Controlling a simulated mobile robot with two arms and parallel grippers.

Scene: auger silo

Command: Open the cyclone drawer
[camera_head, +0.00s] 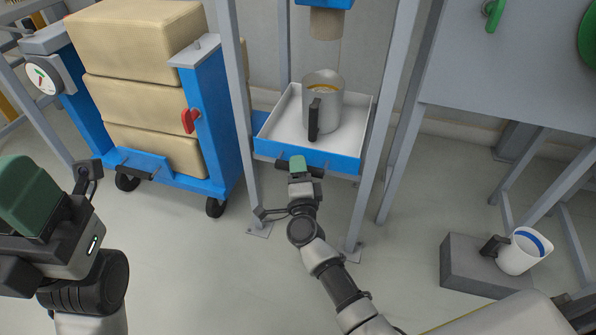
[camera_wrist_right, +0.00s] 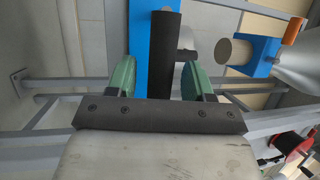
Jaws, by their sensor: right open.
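The cyclone drawer (camera_head: 310,154) is a white tray with a blue front, set between grey posts. A metal jug (camera_head: 323,100) with a black handle and tan contents stands in it. A dark bar handle (camera_head: 315,171) runs along the drawer front. My right gripper (camera_head: 298,164) is at this handle. In the right wrist view, the open green fingers of my right gripper (camera_wrist_right: 158,66) stand on either side of the dark handle (camera_wrist_right: 163,50), with gaps visible. The blue drawer front (camera_wrist_right: 141,45) is behind. My left gripper (camera_head: 30,195) is at the left edge, away from the drawer; its jaw gap is hidden.
A blue trolley (camera_head: 212,125) with stacked tan sacks (camera_head: 140,90) stands left of the drawer frame. A spout (camera_head: 327,24) hangs above the jug. At right, a white jug (camera_head: 524,251) stands on a grey block (camera_head: 460,265). Floor before the drawer is clear.

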